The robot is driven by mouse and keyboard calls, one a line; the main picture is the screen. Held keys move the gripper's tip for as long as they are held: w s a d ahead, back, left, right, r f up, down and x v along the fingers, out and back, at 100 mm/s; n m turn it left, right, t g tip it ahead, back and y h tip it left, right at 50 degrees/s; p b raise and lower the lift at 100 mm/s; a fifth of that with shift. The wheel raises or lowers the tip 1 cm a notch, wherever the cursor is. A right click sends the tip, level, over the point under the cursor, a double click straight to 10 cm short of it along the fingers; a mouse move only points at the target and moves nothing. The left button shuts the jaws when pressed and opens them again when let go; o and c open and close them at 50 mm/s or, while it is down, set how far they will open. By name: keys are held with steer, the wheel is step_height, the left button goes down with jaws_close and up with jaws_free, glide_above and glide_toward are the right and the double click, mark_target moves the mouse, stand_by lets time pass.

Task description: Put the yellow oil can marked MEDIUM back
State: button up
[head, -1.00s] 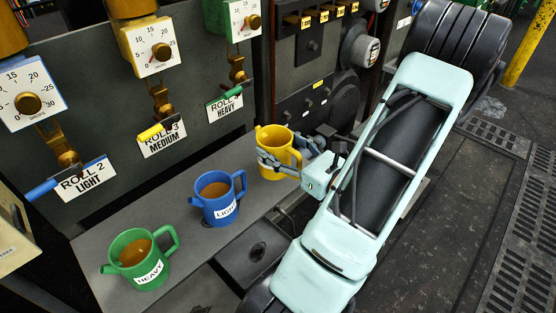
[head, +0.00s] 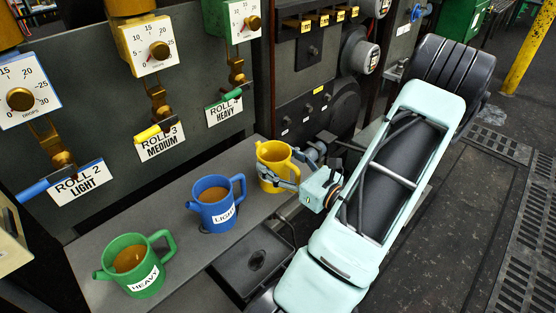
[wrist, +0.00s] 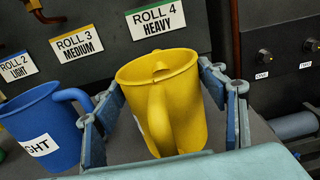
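The yellow oil can (head: 271,154) is upright at the far right end of the grey shelf (head: 170,210), at or just above its surface; I cannot tell which. In the wrist view the yellow can (wrist: 185,110) has its handle towards me. Only a sliver of its white label shows, and the word cannot be read. My gripper (head: 284,172) has a finger on each side of the can.
A blue can marked LIGHT (head: 213,191) stands left of the yellow one, and a green can marked HEAVY (head: 135,265) farther left. Behind are signs for ROLL 2 LIGHT (head: 79,184), ROLL 3 MEDIUM (head: 160,143) and ROLL 4 HEAVY (head: 225,110).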

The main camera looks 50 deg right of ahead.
mark_target(299, 173)
steer(key=shift+o, duration=1.3)
steer(key=shift+r, duration=0.1)
steer(key=shift+s+r, duration=0.1)
steer(key=shift+s, duration=0.15)
steer(key=s+p, duration=0.2)
steer(key=s, duration=0.9)
steer(key=shift+s, duration=0.25)
steer(key=shift+a, duration=0.1)
